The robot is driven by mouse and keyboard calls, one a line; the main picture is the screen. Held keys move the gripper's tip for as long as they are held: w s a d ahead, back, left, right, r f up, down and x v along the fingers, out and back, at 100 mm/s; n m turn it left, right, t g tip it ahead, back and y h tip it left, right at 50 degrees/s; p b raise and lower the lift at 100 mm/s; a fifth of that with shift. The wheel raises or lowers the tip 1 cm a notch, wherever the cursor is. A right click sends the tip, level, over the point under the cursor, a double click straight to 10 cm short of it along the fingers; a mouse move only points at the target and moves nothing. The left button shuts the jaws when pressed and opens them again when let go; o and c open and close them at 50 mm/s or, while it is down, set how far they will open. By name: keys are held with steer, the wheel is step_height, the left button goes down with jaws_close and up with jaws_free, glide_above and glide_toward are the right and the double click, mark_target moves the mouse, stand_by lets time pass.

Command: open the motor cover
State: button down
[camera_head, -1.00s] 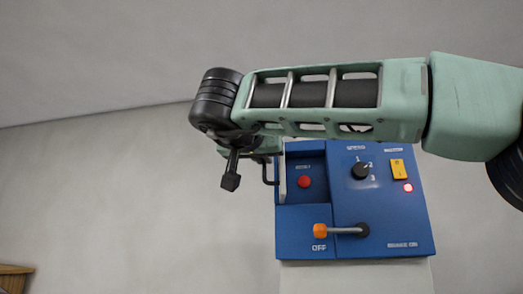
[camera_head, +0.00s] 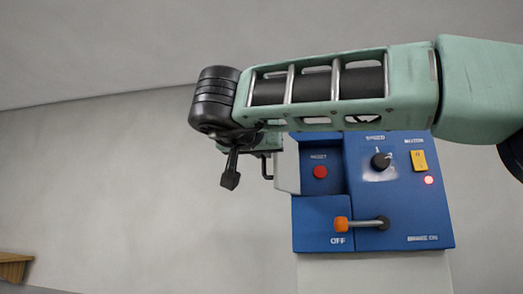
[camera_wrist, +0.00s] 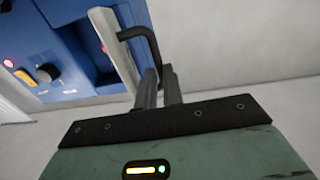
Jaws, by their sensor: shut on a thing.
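The blue control box (camera_head: 398,205) hangs at the right of the head view. Its motor cover (camera_head: 287,172) is a pale panel at the left edge of a recess, standing out from the box face, so the red button (camera_head: 320,172) inside is uncovered. A black bar handle (camera_head: 266,168) sticks out from the cover's left side. In the wrist view the cover (camera_wrist: 113,48) shows nearly edge-on, with its bent handle (camera_wrist: 135,33). My gripper (camera_wrist: 160,74) is shut on the handle's end. In the head view my arm hides most of the gripper.
The box also bears an orange-tipped lever (camera_head: 362,223) beside OFF, a black dial (camera_head: 381,160), a yellow switch (camera_head: 418,160) and a lit red lamp (camera_head: 429,180). A wooden edge (camera_head: 14,266) shows at lower left. The wall left of the box is clear.

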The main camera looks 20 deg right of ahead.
steer(key=shift+a, duration=0.15)
steer(key=c, duration=1.5)
jaws_free()
steer(key=shift+a, duration=0.1)
steer(key=b+v, duration=0.5)
steer(key=v, duration=1.2)
steer(key=shift+s, duration=0.15)
